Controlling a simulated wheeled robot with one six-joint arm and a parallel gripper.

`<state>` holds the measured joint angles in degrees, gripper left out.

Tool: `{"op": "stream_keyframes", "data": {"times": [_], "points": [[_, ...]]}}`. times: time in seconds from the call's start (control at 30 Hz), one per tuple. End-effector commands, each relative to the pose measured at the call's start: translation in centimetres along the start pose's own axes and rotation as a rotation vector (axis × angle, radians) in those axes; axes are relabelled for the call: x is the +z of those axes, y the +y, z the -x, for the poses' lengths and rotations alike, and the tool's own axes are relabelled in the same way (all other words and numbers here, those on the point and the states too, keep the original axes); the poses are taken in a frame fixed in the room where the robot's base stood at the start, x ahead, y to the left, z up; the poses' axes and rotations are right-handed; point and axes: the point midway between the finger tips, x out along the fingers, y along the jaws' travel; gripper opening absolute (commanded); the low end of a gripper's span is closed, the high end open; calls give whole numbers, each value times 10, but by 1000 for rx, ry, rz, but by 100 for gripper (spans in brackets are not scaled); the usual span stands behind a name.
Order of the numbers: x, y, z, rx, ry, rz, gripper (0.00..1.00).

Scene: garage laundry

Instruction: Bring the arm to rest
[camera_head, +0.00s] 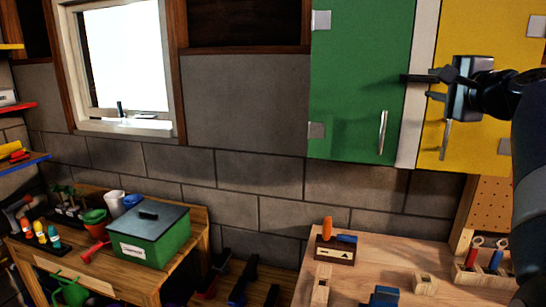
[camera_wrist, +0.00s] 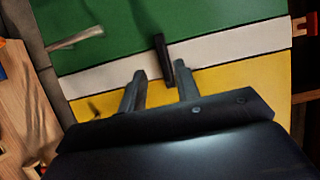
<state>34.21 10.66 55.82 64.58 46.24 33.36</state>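My gripper (camera_head: 432,88) is raised at the upper right in the head view, in front of the cabinet's pale middle strip and yellow door. In the wrist view its two fingers (camera_wrist: 160,82) stand apart. A short dark bar (camera_wrist: 162,52) shows between and beyond the fingertips; I cannot tell what it is, and no grip on it is clear. The green door (camera_head: 360,70) and yellow door (camera_head: 485,30) look shut. My arm comes in from the right edge of the head view.
Below the cabinet is a wooden workbench (camera_head: 375,255) with an orange-handled tool in a block (camera_head: 333,250) and several wooden pieces. A green box (camera_head: 150,238) stands on the left table. A bar handle (camera_head: 383,132) sticks out from the green door.

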Motion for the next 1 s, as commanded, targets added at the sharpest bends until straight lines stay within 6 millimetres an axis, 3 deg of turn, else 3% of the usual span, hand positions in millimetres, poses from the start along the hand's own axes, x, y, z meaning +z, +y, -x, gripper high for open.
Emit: {"op": "stream_keyframes", "data": {"times": [0.33,0.7,1.0], "points": [[1,-3,-70,-3,-2,-9,31],[0,-2,-65,-157,0,-373,31],[0,-6,-65,-191,0,-453,31]]}}
